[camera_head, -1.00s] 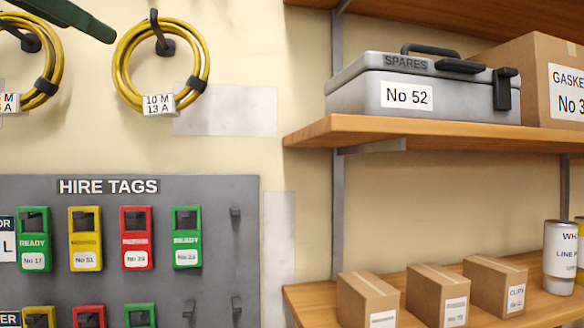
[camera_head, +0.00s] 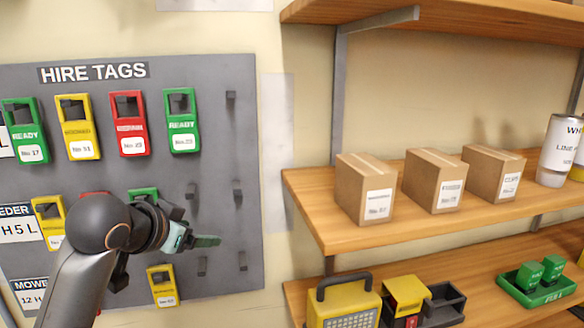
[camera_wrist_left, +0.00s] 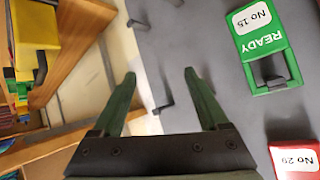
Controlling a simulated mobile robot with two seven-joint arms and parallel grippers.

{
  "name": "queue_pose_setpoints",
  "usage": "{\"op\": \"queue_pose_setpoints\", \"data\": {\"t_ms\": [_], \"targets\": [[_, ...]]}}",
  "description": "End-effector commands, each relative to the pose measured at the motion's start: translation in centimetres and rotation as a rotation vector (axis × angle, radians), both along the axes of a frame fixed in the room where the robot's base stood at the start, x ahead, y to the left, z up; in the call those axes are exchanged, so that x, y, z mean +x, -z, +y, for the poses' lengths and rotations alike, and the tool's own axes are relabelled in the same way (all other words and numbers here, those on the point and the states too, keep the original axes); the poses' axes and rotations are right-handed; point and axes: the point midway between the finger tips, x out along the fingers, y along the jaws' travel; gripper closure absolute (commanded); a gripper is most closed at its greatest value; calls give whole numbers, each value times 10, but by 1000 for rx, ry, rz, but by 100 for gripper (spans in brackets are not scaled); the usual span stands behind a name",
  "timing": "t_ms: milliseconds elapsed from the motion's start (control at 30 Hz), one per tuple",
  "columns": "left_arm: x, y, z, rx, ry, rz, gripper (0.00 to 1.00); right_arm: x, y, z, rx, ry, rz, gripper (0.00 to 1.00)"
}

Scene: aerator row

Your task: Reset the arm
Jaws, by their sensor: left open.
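My left arm reaches up from the lower left in the head view, with the left gripper (camera_head: 205,241) in front of the grey HIRE TAGS board (camera_head: 225,140). In the left wrist view the gripper's green fingers (camera_wrist_left: 160,88) are spread apart with nothing between them. Beside them in that view hang a green READY tag No 15 (camera_wrist_left: 262,42) and a red tag No 29 (camera_wrist_left: 296,160). My arm hides part of the board's lower rows. The right gripper does not show.
More tags hang on the board, among them a green one (camera_head: 182,122) and a yellow one (camera_head: 162,285). Bare hooks (camera_head: 238,195) stick out at its right side. Wooden shelves (camera_head: 315,215) with cartons (camera_head: 366,188) and a yellow lamp-like case (camera_head: 343,303) stand to the right.

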Motion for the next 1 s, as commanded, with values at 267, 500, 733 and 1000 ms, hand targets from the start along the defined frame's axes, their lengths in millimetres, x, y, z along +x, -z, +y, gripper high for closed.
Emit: {"op": "queue_pose_setpoints", "data": {"t_ms": [267,500,733,1000], "targets": [[-52,139,-2,-32,-41,187,23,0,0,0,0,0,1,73],[-124,232,5,-49,-106,344,23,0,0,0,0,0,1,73],[-209,296,18,-45,-187,494,23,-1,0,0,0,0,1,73],[-297,333,35,-14,-275,634,23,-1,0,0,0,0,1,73]]}}
